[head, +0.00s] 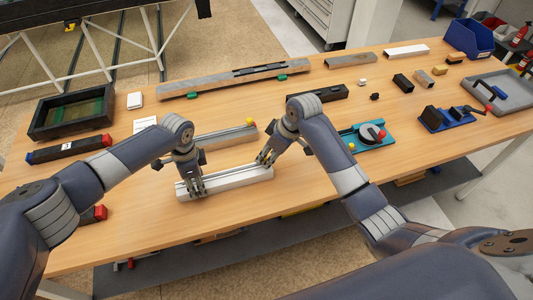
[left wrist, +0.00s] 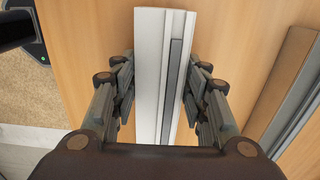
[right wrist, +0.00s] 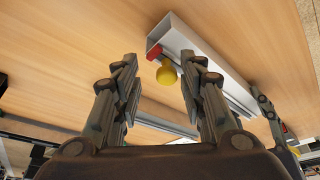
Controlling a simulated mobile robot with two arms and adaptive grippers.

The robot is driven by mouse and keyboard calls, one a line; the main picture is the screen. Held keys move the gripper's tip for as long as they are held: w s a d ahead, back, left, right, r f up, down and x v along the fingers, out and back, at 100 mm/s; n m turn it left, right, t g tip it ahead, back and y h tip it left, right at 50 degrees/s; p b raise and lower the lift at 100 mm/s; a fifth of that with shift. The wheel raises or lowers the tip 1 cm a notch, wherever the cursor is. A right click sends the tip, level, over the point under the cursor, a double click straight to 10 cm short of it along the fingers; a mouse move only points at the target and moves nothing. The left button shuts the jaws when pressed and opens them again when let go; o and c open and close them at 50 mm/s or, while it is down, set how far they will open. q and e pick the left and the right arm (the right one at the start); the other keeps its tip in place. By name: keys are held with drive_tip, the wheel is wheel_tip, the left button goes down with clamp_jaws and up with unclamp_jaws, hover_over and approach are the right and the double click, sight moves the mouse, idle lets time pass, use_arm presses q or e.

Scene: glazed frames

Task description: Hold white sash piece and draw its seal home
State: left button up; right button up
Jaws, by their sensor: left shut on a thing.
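The white sash piece (head: 236,179) lies on the bench near its front edge. My left gripper (head: 192,188) is shut across its left part; in the left wrist view, fingers stand on both sides of the sash (left wrist: 150,50). A dark grey seal strip (left wrist: 174,80) runs along a groove in it. In the right wrist view, the sash end (right wrist: 185,40) carries a red piece (right wrist: 154,52) and a yellow knob (right wrist: 166,74). My right gripper (head: 264,161) is at the sash's right end, open, with the knob showing between its fingers but nearer one side.
A grey profile with a yellow knob (head: 250,122) lies just behind the sash. A teal fixture (head: 366,137) stands to the right and a black tray (head: 73,112) at the back left. Bare bench lies in front of the sash.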

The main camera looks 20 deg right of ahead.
drive_tip(key=shift+a, duration=0.15)
drive_tip(key=shift+s+r, duration=0.1)
drive_tip(key=shift+r, duration=0.15)
use_arm(q)
drive_tip(key=shift+s+d, duration=0.1)
drive_tip(key=shift+d, duration=0.05)
use_arm(e)
drive_tip(key=v, duration=1.1)
drive_tip(key=shift+r, duration=0.2)
use_arm(q)
drive_tip(key=o, duration=1.1)
use_arm(e)
drive_tip(key=shift+d, duration=0.25)
use_arm(q)
drive_tip(key=shift+r, duration=0.1)
